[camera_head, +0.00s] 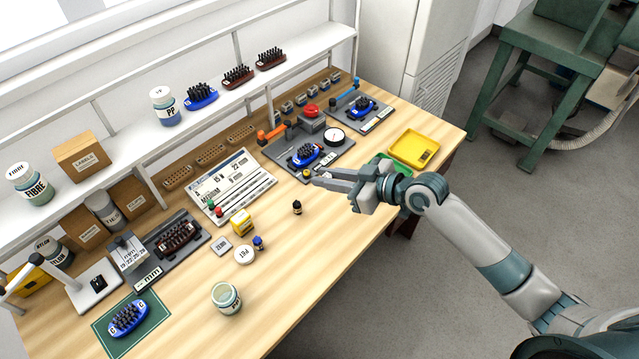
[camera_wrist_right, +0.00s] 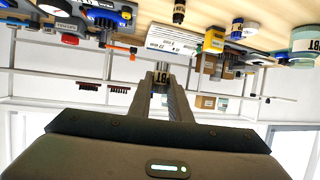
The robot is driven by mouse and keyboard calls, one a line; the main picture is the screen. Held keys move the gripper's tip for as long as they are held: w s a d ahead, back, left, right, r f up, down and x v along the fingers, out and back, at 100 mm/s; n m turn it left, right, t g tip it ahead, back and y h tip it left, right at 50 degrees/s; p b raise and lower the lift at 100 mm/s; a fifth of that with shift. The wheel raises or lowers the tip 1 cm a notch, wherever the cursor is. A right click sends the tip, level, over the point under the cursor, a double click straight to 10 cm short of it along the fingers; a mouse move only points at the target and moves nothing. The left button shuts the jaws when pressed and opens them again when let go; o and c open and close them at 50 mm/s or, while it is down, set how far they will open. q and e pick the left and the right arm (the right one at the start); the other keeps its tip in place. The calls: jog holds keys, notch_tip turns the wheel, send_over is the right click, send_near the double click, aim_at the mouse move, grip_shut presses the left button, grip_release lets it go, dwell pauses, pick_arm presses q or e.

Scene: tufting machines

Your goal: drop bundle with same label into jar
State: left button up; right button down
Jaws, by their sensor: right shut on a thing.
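My right gripper (camera_head: 318,181) is stretched out over the bench, its fingers pointing left. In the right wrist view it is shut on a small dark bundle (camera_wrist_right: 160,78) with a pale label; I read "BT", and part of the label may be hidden. An open glass jar (camera_head: 226,298) stands upright near the bench's front edge, well to the lower left of the gripper. A round white lid (camera_head: 244,255) marked PET lies behind the jar. My left gripper is not in view.
A yellow box (camera_head: 242,222), a blue-capped bottle (camera_head: 259,243) and a dark bottle (camera_head: 297,207) stand between gripper and jar. A PP jar (camera_head: 165,106) and a FIBRE jar (camera_head: 31,184) are on the shelf. A yellow tray (camera_head: 436,160) lies at right. Bench front beside the jar is clear.

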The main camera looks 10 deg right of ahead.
jog(key=s+d+r+n+g+y+b, duration=0.1)
jog(key=s+d+r, duration=0.6)
jog(key=s+r, duration=0.2)
jog(key=shift+s+d+r+g, duration=0.15)
jog(key=shift+s+r+g, duration=0.15)
jog(key=shift+r, duration=0.45)
jog(key=shift+n, duration=0.3)
